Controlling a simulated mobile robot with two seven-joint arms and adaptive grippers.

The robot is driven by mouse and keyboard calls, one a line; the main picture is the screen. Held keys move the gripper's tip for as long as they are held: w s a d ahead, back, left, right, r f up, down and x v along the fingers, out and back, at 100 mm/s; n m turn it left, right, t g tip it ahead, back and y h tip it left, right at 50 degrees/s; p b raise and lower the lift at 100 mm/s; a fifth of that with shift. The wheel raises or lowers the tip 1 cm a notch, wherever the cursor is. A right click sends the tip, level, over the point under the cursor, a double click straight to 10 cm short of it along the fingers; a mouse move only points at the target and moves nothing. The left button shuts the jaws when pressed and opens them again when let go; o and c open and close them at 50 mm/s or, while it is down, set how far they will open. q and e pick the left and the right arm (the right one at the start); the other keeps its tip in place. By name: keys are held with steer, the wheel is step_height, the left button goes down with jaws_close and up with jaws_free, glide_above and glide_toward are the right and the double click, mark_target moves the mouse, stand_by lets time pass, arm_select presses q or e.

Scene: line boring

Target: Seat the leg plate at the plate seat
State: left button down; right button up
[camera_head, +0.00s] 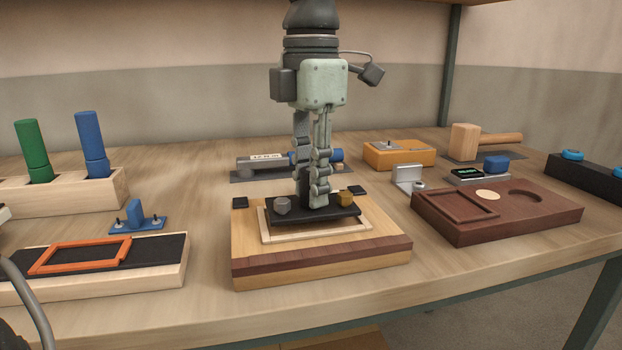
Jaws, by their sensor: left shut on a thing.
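A black plate (318,218), which I take to be the leg plate, is at the middle of the wooden block (250,241). A grey hexagonal piece (281,205) and a gold one (345,198) show at its ends. A pale raised frame (330,236) on the block surrounds the plate's area and looks like the plate seat. My left gripper (311,200) points straight down, shut on the plate's middle; its fingers hide the part they grip. I cannot tell whether the plate rests fully in the frame or is slightly above it. My right gripper is out of view.
Left stand an orange frame on a black-topped board (160,255), a blue pinned piece (137,217) and a rack with two handles (100,190). Right are a dark brown recessed tray (545,215), a metal bracket (407,177) and a mallet (464,141). An orange box (399,155) stands behind.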

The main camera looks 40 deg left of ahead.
arm_select(q)
steer(key=shift+f+b, duration=0.6)
steer(key=shift+f, duration=0.25)
steer(key=c, duration=1.2)
jaws_free()
steer(key=shift+r, duration=0.1)
